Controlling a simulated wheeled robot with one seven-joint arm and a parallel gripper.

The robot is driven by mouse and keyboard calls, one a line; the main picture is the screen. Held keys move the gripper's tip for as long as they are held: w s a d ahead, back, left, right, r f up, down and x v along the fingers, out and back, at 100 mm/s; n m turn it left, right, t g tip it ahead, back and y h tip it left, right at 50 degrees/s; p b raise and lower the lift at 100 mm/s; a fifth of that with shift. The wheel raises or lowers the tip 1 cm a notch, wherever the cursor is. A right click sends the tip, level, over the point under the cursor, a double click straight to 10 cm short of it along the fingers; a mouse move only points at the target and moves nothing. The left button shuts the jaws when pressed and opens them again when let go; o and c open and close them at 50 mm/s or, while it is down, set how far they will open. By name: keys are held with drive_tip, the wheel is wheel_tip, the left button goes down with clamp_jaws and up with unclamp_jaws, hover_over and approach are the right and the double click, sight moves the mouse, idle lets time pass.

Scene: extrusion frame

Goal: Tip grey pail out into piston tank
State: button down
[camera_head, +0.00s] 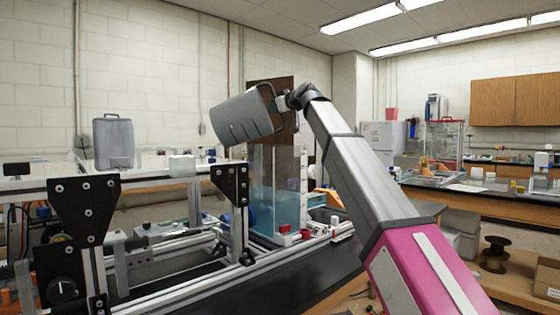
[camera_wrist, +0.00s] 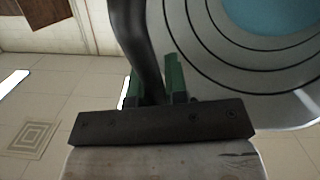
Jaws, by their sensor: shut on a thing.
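The grey pail (camera_head: 243,118) is held up in the air, tilted, above and slightly left of the piston tank (camera_head: 278,195). The tank is a clear upright box with blue liquid in its lower part. My gripper (camera_head: 282,103) is at the pail's right side, shut on its dark handle. In the wrist view my gripper (camera_wrist: 153,78) has green fingers either side of that handle. The pail (camera_wrist: 225,85) shows dark concentric rings there, with a light blue area at the top right. No stream of liquid is visible between pail and tank.
A similar grey container (camera_head: 113,143) stands upright on the extrusion frame (camera_head: 148,186) at left. Black brackets (camera_head: 85,205) and rails surround the tank's left side. Small red and white parts lie at its foot. A brown spool (camera_head: 495,253) is at lower right.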

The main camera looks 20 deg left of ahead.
drive_tip(key=shift+r, duration=0.1)
drive_tip(key=shift+d, duration=0.1)
idle(0.9)
drive_tip(key=shift+d+f, duration=0.1)
drive_tip(key=shift+f, duration=0.2)
